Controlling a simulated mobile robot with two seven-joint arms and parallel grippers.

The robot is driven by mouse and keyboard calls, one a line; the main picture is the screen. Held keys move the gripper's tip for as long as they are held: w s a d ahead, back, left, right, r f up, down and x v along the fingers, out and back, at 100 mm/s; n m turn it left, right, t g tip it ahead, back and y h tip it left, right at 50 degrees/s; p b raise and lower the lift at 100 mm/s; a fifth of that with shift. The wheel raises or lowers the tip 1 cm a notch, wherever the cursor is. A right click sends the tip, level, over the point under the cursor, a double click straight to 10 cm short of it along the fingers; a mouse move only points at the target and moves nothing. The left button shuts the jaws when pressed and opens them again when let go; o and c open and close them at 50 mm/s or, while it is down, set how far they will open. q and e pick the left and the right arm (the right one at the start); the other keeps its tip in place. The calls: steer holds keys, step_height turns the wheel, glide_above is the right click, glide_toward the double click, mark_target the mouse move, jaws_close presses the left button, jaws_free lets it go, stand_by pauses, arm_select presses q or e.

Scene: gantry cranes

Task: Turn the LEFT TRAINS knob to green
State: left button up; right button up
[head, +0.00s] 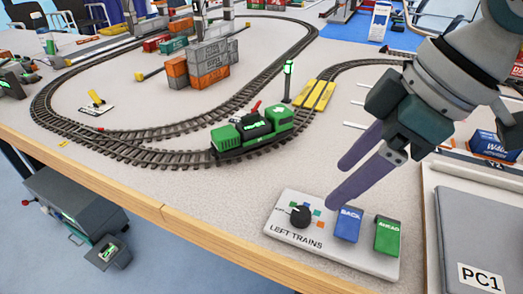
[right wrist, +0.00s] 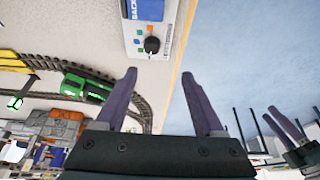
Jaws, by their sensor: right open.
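The LEFT TRAINS panel (head: 345,250) is a pale slab at the table's front edge, with a blue BACK button (head: 347,224) and a green AHEAD button (head: 388,236). Its black knob (head: 300,216) has small coloured squares around it. A pale mark shows on the knob's upper left; its exact setting is too small to read. My right gripper (head: 338,182) is open and empty, above and behind the panel. In the right wrist view, the knob (right wrist: 152,45) lies just beyond the gap between the fingertips (right wrist: 158,75). My left gripper (right wrist: 268,112) shows at the right edge there, its opening unclear.
A green locomotive (head: 252,130) stands on the track behind the panel. Stacked containers (head: 208,62) are farther back. A grey PC1 box (head: 480,230) is right of the panel. The wooden table edge (head: 150,205) runs along the front; bare tabletop lies left of the panel.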

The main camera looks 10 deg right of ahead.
mark_target(302, 213)
steer(key=b+x, duration=0.1)
steer(key=x, duration=0.3)
steer(key=b+x, duration=0.1)
steer(key=x, duration=0.3)
steer(key=w+d+b+x, duration=0.1)
steer(key=b+x, duration=0.1)
steer(key=x, duration=0.2)
steer(key=shift+d+f, duration=0.1)
arm_select(q)
steer(key=x, duration=0.3)
steer(key=s+x, duration=0.1)
steer(key=x, duration=0.1)
steer(key=shift+w+a+f, duration=0.1)
steer(key=shift+w+f, duration=0.05)
steer(key=shift+f, duration=0.3)
steer(key=shift+a, duration=0.1)
arm_select(e)
jaws_close()
